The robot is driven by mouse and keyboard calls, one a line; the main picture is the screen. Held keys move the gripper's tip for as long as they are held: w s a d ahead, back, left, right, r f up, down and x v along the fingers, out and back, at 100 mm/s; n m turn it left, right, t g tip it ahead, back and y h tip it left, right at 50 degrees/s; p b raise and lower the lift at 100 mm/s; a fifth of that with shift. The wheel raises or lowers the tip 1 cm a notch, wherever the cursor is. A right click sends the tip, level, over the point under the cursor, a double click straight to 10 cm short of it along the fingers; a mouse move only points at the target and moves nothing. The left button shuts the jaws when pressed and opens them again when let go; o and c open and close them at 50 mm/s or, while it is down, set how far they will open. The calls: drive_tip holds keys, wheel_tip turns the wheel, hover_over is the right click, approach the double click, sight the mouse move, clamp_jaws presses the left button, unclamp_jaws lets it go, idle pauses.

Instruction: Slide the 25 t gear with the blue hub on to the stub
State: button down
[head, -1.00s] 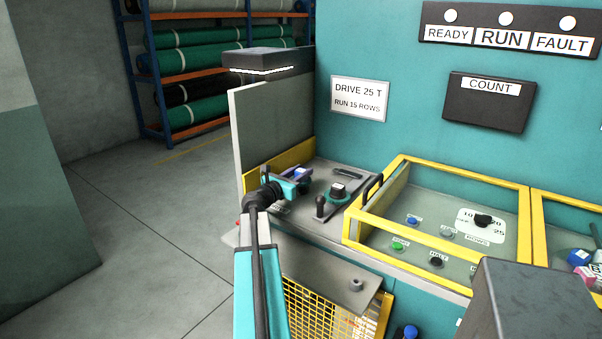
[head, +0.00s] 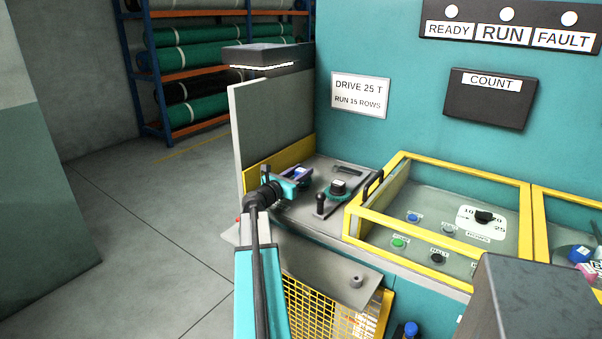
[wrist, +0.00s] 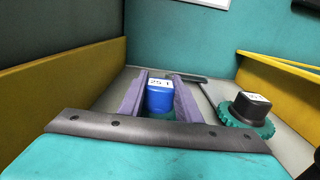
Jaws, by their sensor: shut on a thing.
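The 25 t gear has a blue hub with a white label reading "25 T", clear in the wrist view (wrist: 159,97). A strip of its teal toothed rim shows below the hub. My gripper (wrist: 160,100) is shut on the hub, with one purple finger on each side. In the head view my gripper (head: 298,174) is over the left part of the grey deck, and the blue hub barely shows between the fingers. The stub is not visible; whether the gear is around it or above it, I cannot tell.
A teal gear with a black hub (head: 338,188) sits on the deck to the right. A black lever knob (head: 320,198) stands in front of it. A yellow-framed panel (head: 430,215) lies further right.

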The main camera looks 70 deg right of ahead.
drive_tip(key=shift+f, duration=0.1)
idle(0.3)
drive_tip(key=c, duration=1.2)
unclamp_jaws()
drive_tip(key=shift+a, duration=0.15)
drive_tip(key=b+v, duration=0.1)
drive_tip(key=v, duration=1.2)
drive_tip(key=shift+w+a+b, duration=0.1)
drive_tip(key=shift+a+b, duration=0.2)
drive_tip(key=shift+b, duration=0.05)
